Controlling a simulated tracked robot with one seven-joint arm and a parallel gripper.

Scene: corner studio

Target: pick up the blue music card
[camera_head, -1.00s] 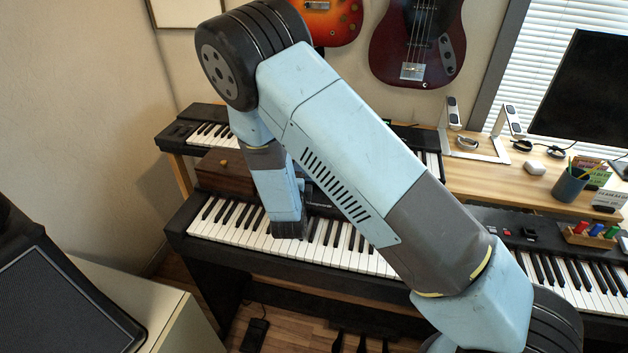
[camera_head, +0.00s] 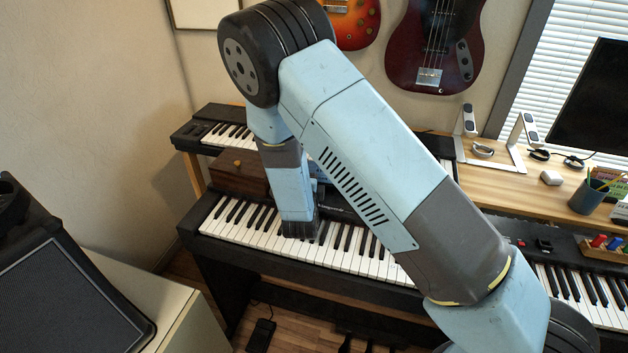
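I cannot make out the blue music card for certain. A small bluish patch shows just right of my forearm, by the back of the piano, too hidden to identify. My gripper (camera_head: 300,232) points down at the keys of the black digital piano (camera_head: 232,262), left of the piano's middle. Its dark end is small and seen from behind, so its fingers and anything between them are hidden. I cannot tell whether it touches the keys. My arm covers much of the piano's back edge.
A wooden box (camera_head: 240,172) sits behind the piano, left of my forearm. Another keyboard (camera_head: 222,132) stands behind. A wooden desk (camera_head: 492,185) holds headphones and a pen cup (camera_head: 588,197). A speaker (camera_head: 65,290) stands front left. Guitars hang on the wall.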

